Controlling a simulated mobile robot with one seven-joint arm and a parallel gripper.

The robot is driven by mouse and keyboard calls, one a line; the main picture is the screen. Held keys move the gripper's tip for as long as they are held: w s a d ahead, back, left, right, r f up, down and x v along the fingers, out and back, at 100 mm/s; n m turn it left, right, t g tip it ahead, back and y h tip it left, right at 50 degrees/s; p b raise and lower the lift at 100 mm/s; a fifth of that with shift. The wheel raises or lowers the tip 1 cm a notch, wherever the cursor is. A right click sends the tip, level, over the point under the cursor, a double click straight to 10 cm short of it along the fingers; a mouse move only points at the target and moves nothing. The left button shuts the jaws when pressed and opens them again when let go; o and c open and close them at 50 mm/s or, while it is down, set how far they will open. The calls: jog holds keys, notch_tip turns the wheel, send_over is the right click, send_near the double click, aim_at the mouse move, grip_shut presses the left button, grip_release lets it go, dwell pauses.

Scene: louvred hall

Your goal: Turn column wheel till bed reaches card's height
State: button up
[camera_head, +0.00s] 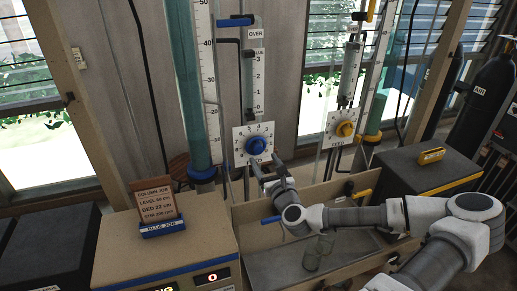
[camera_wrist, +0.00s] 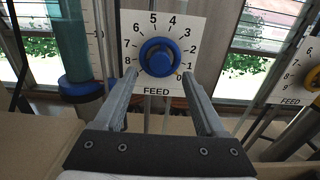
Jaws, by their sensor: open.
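The blue wheel (camera_head: 256,145) sits on a white dial plate marked FEED; it also shows in the wrist view (camera_wrist: 160,57). My gripper (camera_head: 267,173) is open just in front of it; in the wrist view its fingers (camera_wrist: 159,76) stand apart on either side of the wheel's lower part. I cannot tell whether they touch it. The blue-based column (camera_head: 190,80) holds teal fill beside a centimetre scale; its upper end is out of view. The brown card (camera_head: 157,200) stands on a BLUE JOB holder at lower left and seems to read "BED 22 cm".
A yellow wheel (camera_head: 345,128) on a second FEED dial stands to the right, by another column. A tray (camera_head: 285,262) with glass beakers lies below my arm. A dark box (camera_head: 420,175) with a yellow item and dark cylinders (camera_head: 490,88) are at right.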

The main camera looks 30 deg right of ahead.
aim_at(259, 151)
jog(key=x, duration=0.5)
jog(key=shift+w, duration=0.1)
jog(key=shift+w, duration=0.1)
